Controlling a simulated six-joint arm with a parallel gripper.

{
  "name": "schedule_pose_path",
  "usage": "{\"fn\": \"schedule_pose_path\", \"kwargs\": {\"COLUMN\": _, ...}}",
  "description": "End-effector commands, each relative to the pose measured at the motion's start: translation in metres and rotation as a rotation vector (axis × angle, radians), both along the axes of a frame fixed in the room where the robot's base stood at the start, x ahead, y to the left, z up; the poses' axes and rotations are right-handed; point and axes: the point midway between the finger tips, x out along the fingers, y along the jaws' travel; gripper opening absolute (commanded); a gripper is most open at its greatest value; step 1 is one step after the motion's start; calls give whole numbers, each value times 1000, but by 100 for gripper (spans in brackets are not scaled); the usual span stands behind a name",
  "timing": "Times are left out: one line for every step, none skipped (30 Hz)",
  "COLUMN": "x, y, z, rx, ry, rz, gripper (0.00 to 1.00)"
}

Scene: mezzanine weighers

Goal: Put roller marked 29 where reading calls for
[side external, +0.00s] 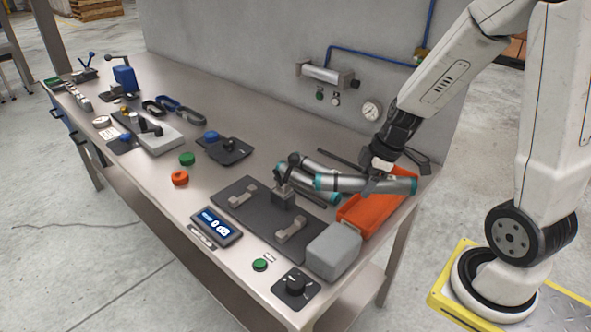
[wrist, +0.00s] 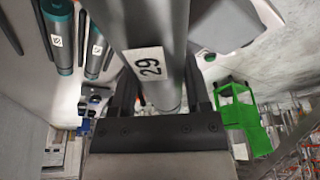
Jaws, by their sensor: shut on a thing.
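My gripper (side external: 372,180) is shut on a grey roller with teal ends (side external: 345,185), held above the bench near its right end. In the wrist view the roller (wrist: 155,30) runs between my fingers, with a white label reading 29. Two more grey rollers with teal ends lie behind and below it; they show at upper left in the wrist view (wrist: 60,38), (wrist: 97,48), with labels too small to read surely. A dark plate with two light cradles (side external: 240,195) lies in front. Its blue-lit display (side external: 215,226) is too small to read surely.
An orange tray (side external: 352,214) lies beneath the held roller, beside a grey box (side external: 333,251). A black upright clamp (side external: 284,193) stands at the plate. A black knob box (side external: 295,287) and green button (side external: 260,265) are at the front edge.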

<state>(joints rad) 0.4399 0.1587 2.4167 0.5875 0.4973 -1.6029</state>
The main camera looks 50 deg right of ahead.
Motion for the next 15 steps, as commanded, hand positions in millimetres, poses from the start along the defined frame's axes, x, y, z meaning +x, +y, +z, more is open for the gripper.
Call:
{"fn": "schedule_pose_path", "kwargs": {"x": -4, "y": -6, "z": 0, "rx": 0, "ry": 0, "rz": 27, "gripper": 0}}
{"fn": "schedule_pose_path", "kwargs": {"x": -7, "y": -8, "z": 0, "rx": 1, "ry": -1, "rz": 49, "gripper": 0}}
{"fn": "schedule_pose_path", "kwargs": {"x": -10, "y": -12, "z": 0, "rx": 0, "ry": 0, "rz": 78, "gripper": 0}}
{"fn": "schedule_pose_path", "kwargs": {"x": -13, "y": -14, "z": -1, "rx": 1, "ry": -1, "rz": 101, "gripper": 0}}
{"fn": "schedule_pose_path", "kwargs": {"x": -16, "y": -17, "z": -1, "rx": 0, "ry": 0, "rz": 125, "gripper": 0}}
{"fn": "schedule_pose_path", "kwargs": {"x": -20, "y": -20, "z": -1, "rx": 0, "ry": 0, "rz": 156, "gripper": 0}}
{"fn": "schedule_pose_path", "kwargs": {"x": -23, "y": -23, "z": -1, "rx": 1, "ry": 1, "rz": 182, "gripper": 0}}
{"fn": "schedule_pose_path", "kwargs": {"x": -26, "y": -25, "z": -1, "rx": 1, "ry": 0, "rz": 207, "gripper": 0}}
{"fn": "schedule_pose_path", "kwargs": {"x": -30, "y": -28, "z": -1, "rx": 0, "ry": 0, "rz": 242, "gripper": 0}}
{"fn": "schedule_pose_path", "kwargs": {"x": -33, "y": -31, "z": -1, "rx": 1, "ry": -1, "rz": 268, "gripper": 0}}
{"fn": "schedule_pose_path", "kwargs": {"x": -36, "y": -33, "z": -2, "rx": 0, "ry": 0, "rz": 296, "gripper": 0}}
{"fn": "schedule_pose_path", "kwargs": {"x": -41, "y": -36, "z": -2, "rx": 1, "ry": 0, "rz": 333, "gripper": 0}}
{"fn": "schedule_pose_path", "kwargs": {"x": -44, "y": -39, "z": -2, "rx": 1, "ry": 0, "rz": 362, "gripper": 0}}
{"fn": "schedule_pose_path", "kwargs": {"x": -48, "y": -41, "z": -2, "rx": 0, "ry": -1, "rz": 392, "gripper": 0}}
{"fn": "schedule_pose_path", "kwargs": {"x": -53, "y": -44, "z": -2, "rx": 2, "ry": -1, "rz": 431, "gripper": 0}}
